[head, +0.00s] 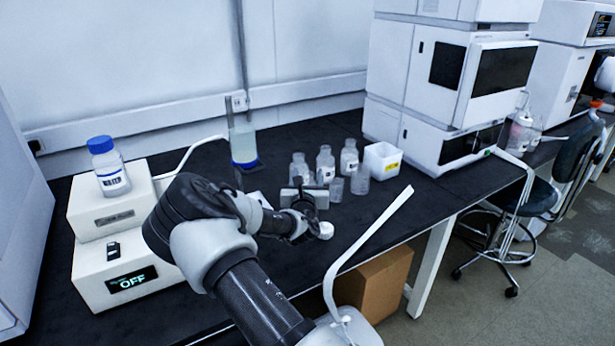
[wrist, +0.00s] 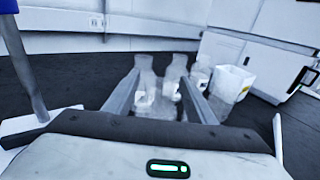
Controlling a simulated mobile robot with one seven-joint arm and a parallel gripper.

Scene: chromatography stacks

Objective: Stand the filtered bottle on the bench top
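A clear bottle with a blue cap (head: 110,170) stands upright on the stacked white unit at the left. A clear vessel with a blue base (head: 243,145) is by a pole at the back of the bench. Several clear, uncapped bottles (head: 325,165) stand on the bench top (head: 215,165) near its middle. I cannot tell by marking which bottle is the filtered one. My gripper (head: 306,193) is low over the bench in front of the uncapped bottles. In the wrist view its fingers (wrist: 159,95) are apart, with clear bottles (wrist: 145,80) showing between and beyond them.
The white unit (head: 125,262) at the left has a display reading OFF. A white open box (head: 383,162) stands right of the bottles, before the chromatography stack (head: 440,90). A cardboard box (head: 380,285) and a chair (head: 535,195) are off the bench.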

